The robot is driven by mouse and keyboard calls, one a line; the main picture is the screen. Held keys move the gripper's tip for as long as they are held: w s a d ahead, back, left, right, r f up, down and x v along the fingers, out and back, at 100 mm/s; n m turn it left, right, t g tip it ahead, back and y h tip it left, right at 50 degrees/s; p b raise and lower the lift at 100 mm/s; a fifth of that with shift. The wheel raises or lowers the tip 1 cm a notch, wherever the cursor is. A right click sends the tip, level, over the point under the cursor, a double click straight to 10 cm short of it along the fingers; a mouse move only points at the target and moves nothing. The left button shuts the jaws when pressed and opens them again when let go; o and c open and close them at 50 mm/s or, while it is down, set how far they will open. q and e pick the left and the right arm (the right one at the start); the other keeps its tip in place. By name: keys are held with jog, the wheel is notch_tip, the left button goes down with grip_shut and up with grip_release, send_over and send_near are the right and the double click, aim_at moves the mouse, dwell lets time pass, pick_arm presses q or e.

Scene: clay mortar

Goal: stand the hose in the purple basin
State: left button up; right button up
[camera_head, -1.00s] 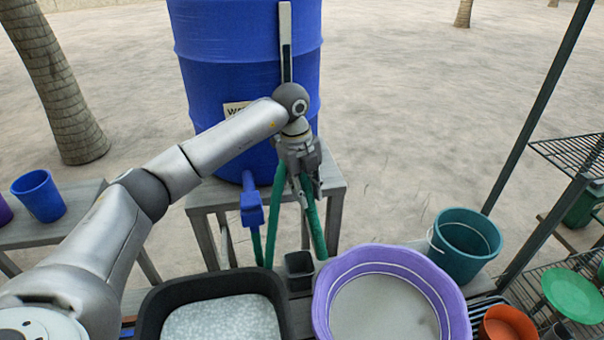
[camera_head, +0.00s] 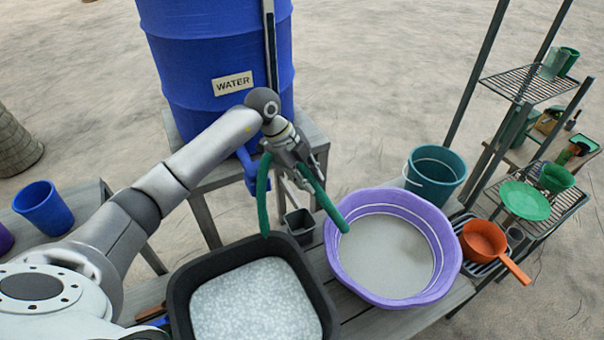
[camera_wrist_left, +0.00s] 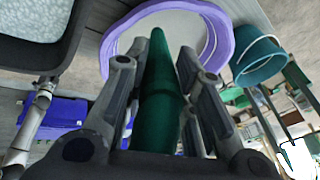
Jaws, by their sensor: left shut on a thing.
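The purple basin (camera_head: 440,262) stands on the grey table, with grey content inside it. My left gripper (camera_head: 296,166) is shut on the green hose (camera_head: 322,196), above the back left of the basin. The hose's free end hangs down to the right, near the basin's left rim; I cannot tell whether it touches. Another length of hose hangs down on the gripper's left side. In the left wrist view the hose (camera_wrist_left: 160,95) runs between the fingers (camera_wrist_left: 158,100) towards the basin (camera_wrist_left: 112,52). My right gripper is not in view.
A black tub (camera_head: 180,300) of pale grains stands left of the basin. A small dark pot (camera_head: 300,224) is behind them. A teal bucket (camera_head: 436,178) and an orange pan (camera_head: 484,242) are at the right. The blue water barrel (camera_head: 215,60) stands behind.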

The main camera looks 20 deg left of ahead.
aim_at(329, 202)
pick_arm(q)
jog(key=b+x, duration=0.2)
jog(key=x, duration=0.1)
jog(key=b+x, duration=0.2)
jog(key=x, duration=0.1)
jog(key=b+x, duration=0.2)
jog(key=x, duration=0.1)
jog(key=shift+s+d+f+b, duration=0.1)
jog(key=shift+s+d+b, duration=0.15)
jog(key=shift+d+b, duration=0.15)
jog(key=shift+d+r+b+x, duration=0.15)
jog(key=shift+b+x, duration=0.45)
jog(key=shift+x, duration=0.7)
jog(key=shift+d+b+x, duration=0.25)
jog(key=shift+b+x, duration=0.4)
jog(key=shift+x, duration=0.65)
jog(key=shift+d+r+b+x, duration=0.15)
jog(key=shift+b+x, duration=0.45)
jog(key=shift+x, duration=0.7)
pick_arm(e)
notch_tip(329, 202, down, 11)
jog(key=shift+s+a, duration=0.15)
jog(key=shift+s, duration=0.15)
pick_arm(q)
jog(key=shift+s+f, duration=0.1)
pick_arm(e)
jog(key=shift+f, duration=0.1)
pick_arm(q)
jog(key=o, duration=1)
